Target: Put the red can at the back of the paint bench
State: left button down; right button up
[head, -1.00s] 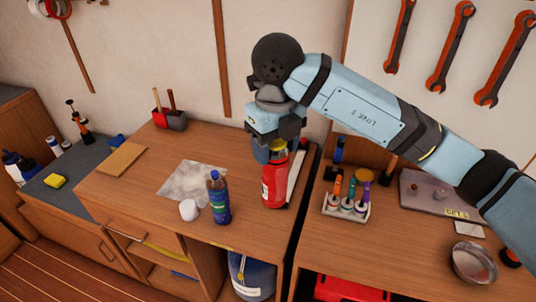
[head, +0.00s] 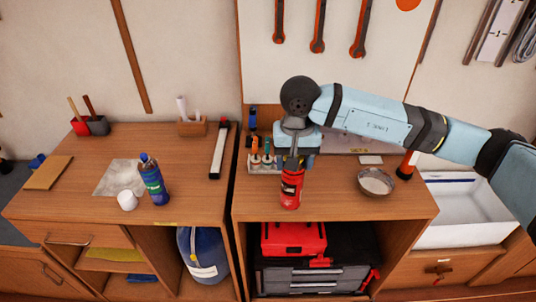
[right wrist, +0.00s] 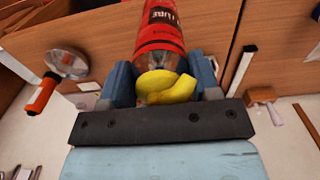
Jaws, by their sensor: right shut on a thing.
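My right gripper (head: 291,160) is shut on the red can (head: 291,189), which hangs roughly upright below it over the front half of the right bench (head: 335,208). I cannot tell how far the can is above the wood. In the right wrist view the red can (right wrist: 158,35) shows its yellow top between the two blue fingers of the gripper (right wrist: 163,85). The left bench (head: 75,205) holds brushes in a red and grey holder (head: 90,125) at its back; it looks like the paint bench. My left gripper is not in view.
On the left bench are a blue bottle (head: 153,180), a white cup (head: 127,200), a pale sheet (head: 118,177) and a long strip (head: 219,150). Behind the can stands a rack of coloured tubes (head: 264,160); a metal bowl (head: 376,183) is to its right. The left bench's back middle is clear.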

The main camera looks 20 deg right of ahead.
aim_at(142, 132)
jog(key=j+u, duration=0.1)
jog(key=j, duration=0.4)
jog(key=i+j, duration=0.15)
jog(key=j, duration=0.15)
jog(key=i+j+u, duration=0.15)
jog(key=j, duration=0.15)
jog(key=i+j, duration=0.1)
jog(key=j, duration=0.2)
jog(key=i+j+u, duration=0.4)
jog(key=i, duration=0.45)
jog(key=i+l+u, duration=0.1)
jog(key=i, duration=0.2)
